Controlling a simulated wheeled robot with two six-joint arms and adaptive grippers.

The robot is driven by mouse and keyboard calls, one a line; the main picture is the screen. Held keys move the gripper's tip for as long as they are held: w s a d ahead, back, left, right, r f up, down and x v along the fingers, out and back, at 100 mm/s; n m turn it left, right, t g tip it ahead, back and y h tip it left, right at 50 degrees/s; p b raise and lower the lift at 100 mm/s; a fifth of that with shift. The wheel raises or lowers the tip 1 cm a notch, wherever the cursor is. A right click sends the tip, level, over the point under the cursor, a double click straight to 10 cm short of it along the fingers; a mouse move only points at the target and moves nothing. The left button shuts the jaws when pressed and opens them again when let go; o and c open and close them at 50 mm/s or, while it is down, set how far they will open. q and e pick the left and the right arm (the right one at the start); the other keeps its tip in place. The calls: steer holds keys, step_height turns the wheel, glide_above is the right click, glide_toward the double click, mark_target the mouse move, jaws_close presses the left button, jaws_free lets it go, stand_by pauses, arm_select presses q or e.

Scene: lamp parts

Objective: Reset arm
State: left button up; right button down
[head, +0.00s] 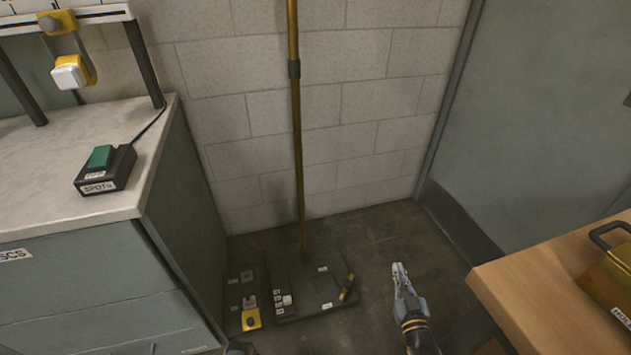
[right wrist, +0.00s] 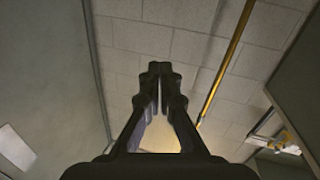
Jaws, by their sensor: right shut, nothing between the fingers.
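My right gripper (head: 399,272) is at the lower right of the head view, above the dark floor and left of the wooden table. Its fingers are together and hold nothing. In the right wrist view the same gripper (right wrist: 160,72) fills the middle, fingertips closed, with the block wall and ceiling-ward end of the pole behind it. My left gripper does not show clearly; only a small dark piece stands at the bottom edge of the head view. A brass pole (head: 296,130) rises from a dark base plate (head: 325,303) on the floor.
A grey cabinet with a pale top (head: 60,200) stands at left, bearing a black box with a green switch (head: 100,160). A wooden table (head: 530,280) with a brass box (head: 615,275) stands at right. A grey door (head: 540,120) is behind. Bare floor lies right of the base.

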steer(key=s+d+f+g+h+p, duration=0.1)
steer(key=s+d+f+g+p, duration=0.2)
steer(key=s+f+g+p, duration=1)
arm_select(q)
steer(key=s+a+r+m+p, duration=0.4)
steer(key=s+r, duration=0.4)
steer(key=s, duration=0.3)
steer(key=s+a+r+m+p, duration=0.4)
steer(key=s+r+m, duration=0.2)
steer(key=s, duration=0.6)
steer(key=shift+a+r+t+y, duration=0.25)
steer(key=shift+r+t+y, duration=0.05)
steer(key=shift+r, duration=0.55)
arm_select(e)
steer(key=s+d+f+m+g, duration=0.1)
steer(key=s+g, duration=0.2)
steer(key=s, duration=2.4)
steer(key=shift+s+d, duration=0.3)
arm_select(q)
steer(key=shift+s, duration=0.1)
arm_select(e)
steer(key=shift+a, duration=0.1)
